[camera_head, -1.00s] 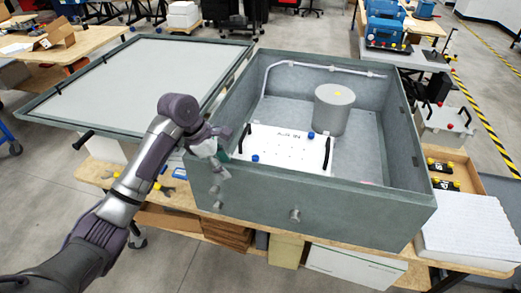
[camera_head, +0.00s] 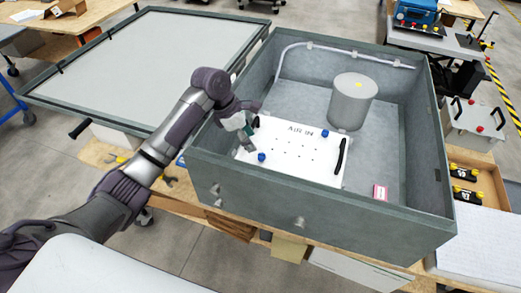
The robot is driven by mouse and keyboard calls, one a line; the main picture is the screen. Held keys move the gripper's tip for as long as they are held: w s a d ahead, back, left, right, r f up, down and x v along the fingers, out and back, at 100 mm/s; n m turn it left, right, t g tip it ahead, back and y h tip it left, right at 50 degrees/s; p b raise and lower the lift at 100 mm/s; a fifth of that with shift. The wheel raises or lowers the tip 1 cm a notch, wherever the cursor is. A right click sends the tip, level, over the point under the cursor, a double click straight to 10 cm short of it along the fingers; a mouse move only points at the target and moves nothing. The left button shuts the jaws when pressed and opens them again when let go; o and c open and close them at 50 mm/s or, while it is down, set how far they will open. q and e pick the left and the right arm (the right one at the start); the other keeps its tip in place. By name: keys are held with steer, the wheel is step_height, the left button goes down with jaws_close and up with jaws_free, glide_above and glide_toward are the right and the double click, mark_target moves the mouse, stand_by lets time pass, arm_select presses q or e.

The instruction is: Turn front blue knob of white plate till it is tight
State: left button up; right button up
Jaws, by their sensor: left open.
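The white plate (camera_head: 297,157) lies inside the grey open box, with "AIR IN" lettering, small dark holes and a black handle (camera_head: 341,156) on its right side. The front blue knob (camera_head: 262,157) sits near the plate's front left edge. My left gripper (camera_head: 250,143) is open and empty. It hangs over the left part of the plate, just above and left of the front knob in the picture, apart from it. My right gripper is out of view.
The grey box wall (camera_head: 317,213) rises in front of the plate. A grey cylinder (camera_head: 352,102) stands behind it, and a pink-and-white label or block (camera_head: 380,192) lies to its right. The large lid (camera_head: 140,75) lies flat at left.

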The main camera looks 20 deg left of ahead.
mark_target(262, 155)
arm_select(q)
steer(key=x, duration=0.4)
steer(key=shift+w+p, duration=0.15)
steer(key=shift+p, duration=0.2)
steer(key=x, duration=0.4)
steer(key=shift+w+f+p, duration=0.1)
steer(key=shift+w+p, duration=0.05)
steer(key=shift+p, duration=0.2)
steer(key=shift+f, duration=0.2)
jaws_close()
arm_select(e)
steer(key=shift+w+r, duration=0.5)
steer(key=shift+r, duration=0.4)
